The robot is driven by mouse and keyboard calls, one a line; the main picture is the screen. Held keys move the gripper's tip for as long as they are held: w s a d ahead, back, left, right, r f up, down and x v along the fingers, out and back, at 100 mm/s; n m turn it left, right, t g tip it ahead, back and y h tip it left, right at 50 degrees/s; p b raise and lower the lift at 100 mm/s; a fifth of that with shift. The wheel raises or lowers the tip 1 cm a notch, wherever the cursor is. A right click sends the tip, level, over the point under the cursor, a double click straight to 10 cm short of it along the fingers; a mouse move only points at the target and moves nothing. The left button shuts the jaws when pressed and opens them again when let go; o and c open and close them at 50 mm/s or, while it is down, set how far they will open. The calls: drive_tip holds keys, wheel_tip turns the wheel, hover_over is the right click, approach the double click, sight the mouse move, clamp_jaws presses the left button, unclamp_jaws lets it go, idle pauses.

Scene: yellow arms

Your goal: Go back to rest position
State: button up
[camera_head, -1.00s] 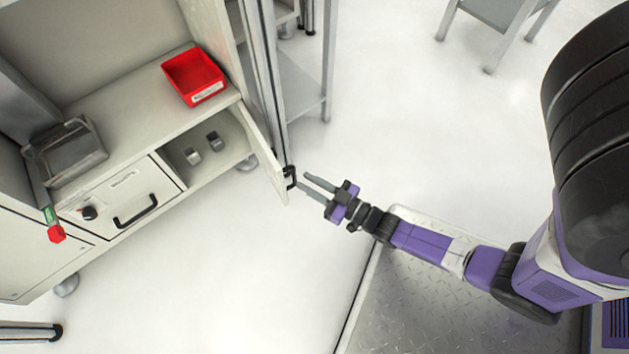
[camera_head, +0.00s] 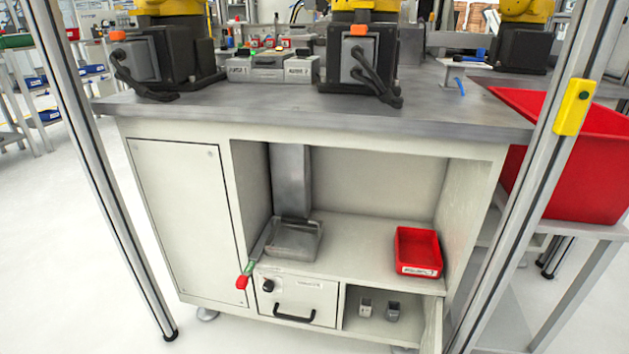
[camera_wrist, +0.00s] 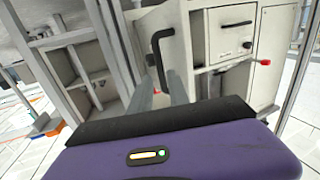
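My gripper (camera_wrist: 162,90) shows only in the wrist view, its two grey fingers apart with nothing visible between them. A black door handle (camera_wrist: 156,42) stands just beyond the fingertips, on the light panel of an open small door; I cannot tell the exact gap. In the head view that door (camera_head: 432,328) stands open, nearly edge-on, at the right of the lower compartment. My arm is not in the head view.
The cabinet (camera_head: 190,210) holds a red bin (camera_head: 418,250), a grey tray (camera_head: 293,240) and a shut drawer (camera_head: 297,298). Two small grey parts (camera_head: 366,307) sit in the lower compartment. Metal posts (camera_head: 105,180) flank the cabinet. A large red crate (camera_head: 575,165) stands at right.

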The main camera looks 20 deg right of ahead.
drive_tip(key=s+a+r+g+y, duration=0.1)
drive_tip(key=s+a+r, duration=0.45)
drive_tip(key=r, duration=0.35)
drive_tip(key=s+a+r+n+g+y, duration=0.1)
drive_tip(key=s+a+r, duration=0.45)
drive_tip(key=r, duration=0.35)
drive_tip(key=s+a+r+g+y, duration=0.1)
drive_tip(key=s+a+r, duration=0.4)
drive_tip(key=r, duration=0.4)
wheel_tip(320, 180, up, 36)
drive_tip(key=p, duration=3.7)
drive_tip(key=shift+w+a+r, duration=0.25)
drive_tip(key=shift+w+a, duration=0.15)
drive_tip(key=shift+w, duration=0.05)
